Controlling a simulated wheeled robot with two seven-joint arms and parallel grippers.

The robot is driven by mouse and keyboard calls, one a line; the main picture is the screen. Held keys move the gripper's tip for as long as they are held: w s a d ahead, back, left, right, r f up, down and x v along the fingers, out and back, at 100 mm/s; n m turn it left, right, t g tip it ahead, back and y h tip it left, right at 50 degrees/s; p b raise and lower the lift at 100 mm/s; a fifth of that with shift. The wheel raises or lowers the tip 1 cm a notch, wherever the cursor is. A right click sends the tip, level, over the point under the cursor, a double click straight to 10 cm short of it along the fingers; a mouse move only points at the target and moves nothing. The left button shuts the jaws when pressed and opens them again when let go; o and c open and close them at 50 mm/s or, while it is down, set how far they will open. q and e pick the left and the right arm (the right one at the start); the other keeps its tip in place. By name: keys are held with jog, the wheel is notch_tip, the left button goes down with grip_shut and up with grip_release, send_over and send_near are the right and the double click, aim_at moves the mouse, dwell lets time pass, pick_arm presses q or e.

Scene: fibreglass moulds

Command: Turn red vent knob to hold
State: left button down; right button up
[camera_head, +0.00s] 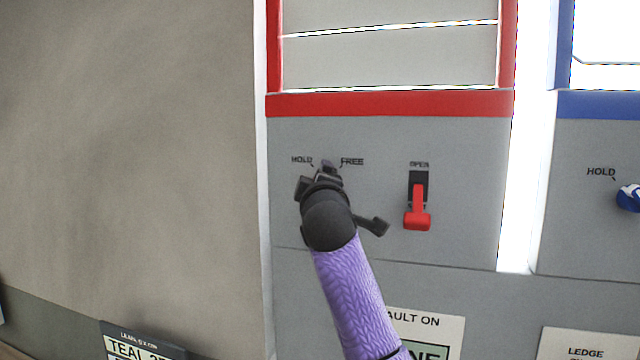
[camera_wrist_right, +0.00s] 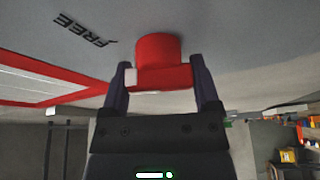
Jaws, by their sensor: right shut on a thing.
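The red vent knob (camera_wrist_right: 157,48) sticks out from a grey panel in the right wrist view. Its grip bar has a white mark at the left end, the side where the FREE label (camera_wrist_right: 84,30) shows. My right gripper (camera_wrist_right: 161,80) has one finger on each side of the bar and is shut on it. In the head view my right gripper (camera_head: 324,178) is against the panel, just below the HOLD label (camera_head: 302,160) and the FREE label, and hides the knob. My left gripper is in neither view.
A red lever (camera_head: 417,212) under an OPEN label sits right of my right gripper on the same panel (camera_head: 460,180). A red frame (camera_head: 390,104) runs above. A blue-and-white knob (camera_head: 629,198) is on the panel at the far right. A plain grey wall (camera_head: 130,150) fills the left.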

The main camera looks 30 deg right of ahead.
jog(key=n+g, duration=0.1)
jog(key=n, duration=0.2)
jog(key=n+g+y, duration=0.1)
jog(key=n, duration=0.2)
jog(key=shift+f, duration=0.15)
jog(key=n+g, duration=0.1)
jog(key=n, duration=0.1)
jog(key=n+g, duration=0.2)
jog(key=n, duration=0.1)
jog(key=shift+f, duration=0.1)
jog(key=shift+n, duration=0.3)
dwell(0.3)
jog(key=o, duration=1.1)
jog(key=b+v, duration=0.5)
jog(key=v, duration=0.5)
